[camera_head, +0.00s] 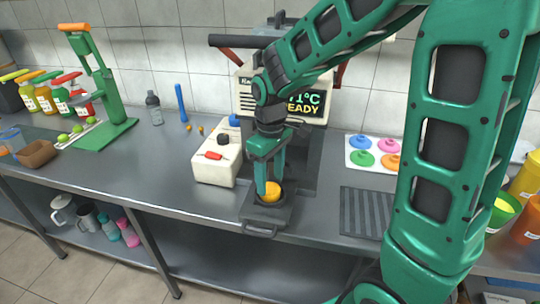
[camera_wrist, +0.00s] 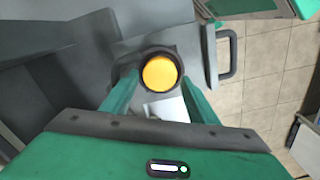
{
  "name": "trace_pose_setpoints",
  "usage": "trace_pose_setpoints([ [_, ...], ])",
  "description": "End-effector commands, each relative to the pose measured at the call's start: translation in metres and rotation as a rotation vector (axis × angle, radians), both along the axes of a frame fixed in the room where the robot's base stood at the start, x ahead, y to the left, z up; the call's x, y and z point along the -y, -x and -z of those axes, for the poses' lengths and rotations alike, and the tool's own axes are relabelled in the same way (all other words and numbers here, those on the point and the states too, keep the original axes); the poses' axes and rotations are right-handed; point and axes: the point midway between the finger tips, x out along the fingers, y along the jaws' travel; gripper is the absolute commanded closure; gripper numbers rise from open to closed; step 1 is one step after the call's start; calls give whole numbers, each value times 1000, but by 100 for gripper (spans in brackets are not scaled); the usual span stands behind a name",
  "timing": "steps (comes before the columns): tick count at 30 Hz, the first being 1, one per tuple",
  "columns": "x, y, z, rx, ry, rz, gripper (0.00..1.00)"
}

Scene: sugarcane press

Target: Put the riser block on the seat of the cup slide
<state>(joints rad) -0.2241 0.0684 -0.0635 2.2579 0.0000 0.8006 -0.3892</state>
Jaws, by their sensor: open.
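The riser block is the yellow-orange round piece (camera_head: 270,191). It sits inside the dark ring of the cup slide (camera_head: 262,214), which juts out at the front of the press with its handle toward the counter's edge. My gripper (camera_head: 267,188) points down at the block from above. In the wrist view my gripper (camera_wrist: 156,105) has its green fingers apart, one on each side of the block (camera_wrist: 160,72). The fingers are open, and I cannot tell whether either touches the block or ring. The seat under the block is hidden.
The press with its display (camera_head: 300,100) stands behind my gripper. A cream box with a red switch (camera_head: 213,157) is close on the left. A ridged drip mat (camera_head: 366,211) and a board of coloured discs (camera_head: 372,154) lie to the right.

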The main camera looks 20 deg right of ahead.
Motion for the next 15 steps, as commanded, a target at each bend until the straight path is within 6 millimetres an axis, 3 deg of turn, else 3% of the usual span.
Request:
trace_pose_setpoints([
  [9, 0, -1, -67, 5, -1, 1, 46],
  [15, 0, 0, -95, 1, 0, 1, 46],
])
